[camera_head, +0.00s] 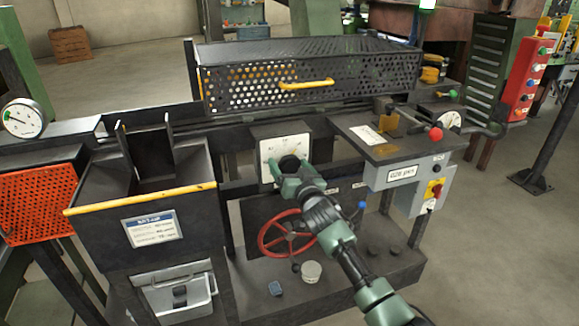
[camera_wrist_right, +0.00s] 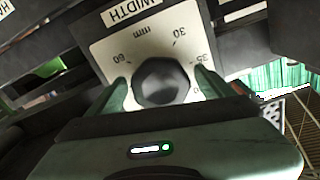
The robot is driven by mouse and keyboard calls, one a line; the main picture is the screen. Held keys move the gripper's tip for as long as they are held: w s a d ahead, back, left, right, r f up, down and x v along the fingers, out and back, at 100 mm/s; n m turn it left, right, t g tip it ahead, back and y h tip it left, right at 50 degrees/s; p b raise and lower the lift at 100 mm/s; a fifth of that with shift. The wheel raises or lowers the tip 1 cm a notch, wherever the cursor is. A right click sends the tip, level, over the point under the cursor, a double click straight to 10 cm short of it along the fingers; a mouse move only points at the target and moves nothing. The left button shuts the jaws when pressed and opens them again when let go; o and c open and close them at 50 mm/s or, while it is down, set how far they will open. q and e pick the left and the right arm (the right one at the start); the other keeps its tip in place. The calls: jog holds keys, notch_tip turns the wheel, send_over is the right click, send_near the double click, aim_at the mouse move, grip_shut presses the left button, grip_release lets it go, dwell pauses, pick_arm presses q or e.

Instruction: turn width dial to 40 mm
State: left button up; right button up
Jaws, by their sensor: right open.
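The width dial's black knob (camera_wrist_right: 162,82) sits on a white scale plate (camera_wrist_right: 112,48) in the right wrist view, under a WIDTH label (camera_wrist_right: 130,12). The numbers 60, 30 and 35 and "mm" show upside down or tilted. I cannot see a pointer mark on the knob. My right gripper (camera_wrist_right: 163,88) is open, with one finger on each side of the knob and visible gaps to it. In the head view the plate (camera_head: 268,150) is on the machine front, and my right gripper (camera_head: 290,173) covers much of the knob. My left gripper is not in view.
A red handwheel (camera_head: 264,240) is below the dial, close to my right arm. A perforated guard (camera_head: 385,77) is above, and a dark hopper (camera_head: 100,215) is at left.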

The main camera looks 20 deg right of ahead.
jog(key=c, duration=1.4)
jog(key=shift+o, duration=0.2)
jog(key=shift+n, duration=0.3)
jog(key=n+p, duration=0.1)
jog(key=n, duration=0.6)
jog(key=shift+n, duration=0.4)
jog(key=n, duration=0.4)
jog(key=shift+n+p, duration=0.3)
jog(key=shift+p, duration=0.1)
jog(key=n, duration=0.4)
jog(key=shift+n, duration=0.3)
